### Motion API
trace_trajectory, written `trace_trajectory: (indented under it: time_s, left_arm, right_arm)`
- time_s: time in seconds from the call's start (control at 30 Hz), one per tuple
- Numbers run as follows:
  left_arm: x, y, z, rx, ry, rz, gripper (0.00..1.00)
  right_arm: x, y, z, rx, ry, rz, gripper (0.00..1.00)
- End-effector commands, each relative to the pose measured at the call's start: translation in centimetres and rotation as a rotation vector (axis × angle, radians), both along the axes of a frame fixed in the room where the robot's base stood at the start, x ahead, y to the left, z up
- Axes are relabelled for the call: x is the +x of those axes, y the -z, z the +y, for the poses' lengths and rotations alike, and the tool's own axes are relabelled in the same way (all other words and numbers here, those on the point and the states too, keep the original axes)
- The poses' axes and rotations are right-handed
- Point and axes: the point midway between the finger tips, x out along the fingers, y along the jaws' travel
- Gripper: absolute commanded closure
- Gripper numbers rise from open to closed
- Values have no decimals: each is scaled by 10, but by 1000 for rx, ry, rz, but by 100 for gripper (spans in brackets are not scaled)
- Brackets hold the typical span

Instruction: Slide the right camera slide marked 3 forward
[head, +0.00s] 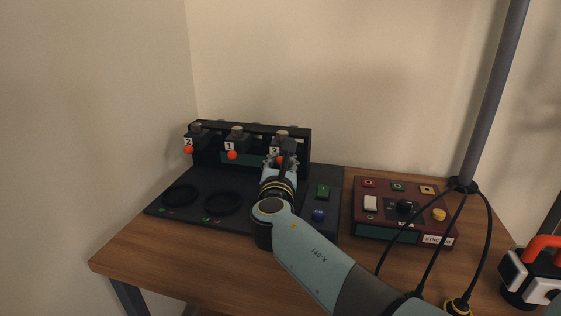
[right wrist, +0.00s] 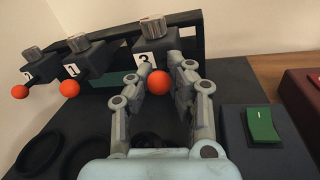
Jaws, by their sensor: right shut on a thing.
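The right camera slide marked 3 (right wrist: 154,48) is a dark block with a grey knob on top and an orange ball at its front. In the head view the slide (head: 281,146) stands at the right end of the black rack, partly hidden by my gripper. My right gripper (right wrist: 168,76) is shut on the orange ball (right wrist: 158,83), with a finger on each side of it. In the head view my right gripper (head: 282,162) reaches the slide from the front. My left gripper is not in view.
The slide marked 1 (right wrist: 78,64) and another slide (right wrist: 34,72) stand to the left. Black rings (head: 223,202) lie on the dark base. A green switch (right wrist: 262,125) is right of my gripper. A dark red control box (head: 405,237) and a grey pole (head: 490,95) stand further right.

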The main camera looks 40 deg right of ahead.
Motion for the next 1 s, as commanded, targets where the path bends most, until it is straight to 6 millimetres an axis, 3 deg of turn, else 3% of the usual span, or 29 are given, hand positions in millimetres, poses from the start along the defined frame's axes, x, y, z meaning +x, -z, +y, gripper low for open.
trace_trajectory:
  time_s: [0.3, 0.57, 0.6, 0.8, 1.0]
  left_arm:
    - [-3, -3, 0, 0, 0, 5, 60]
    - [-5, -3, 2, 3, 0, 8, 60]
    - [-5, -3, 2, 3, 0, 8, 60]
    - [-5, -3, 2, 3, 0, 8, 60]
    - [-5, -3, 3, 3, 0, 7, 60]
  right_arm:
    - [-25, 0, 31, 2, -4, 0, 100]
    - [-25, -1, 32, -1, -5, -2, 100]
    - [-25, -1, 32, -1, -5, -2, 80]
    - [-26, -1, 31, -1, -3, -1, 55]
    - [-26, 0, 31, 0, -2, 0, 55]
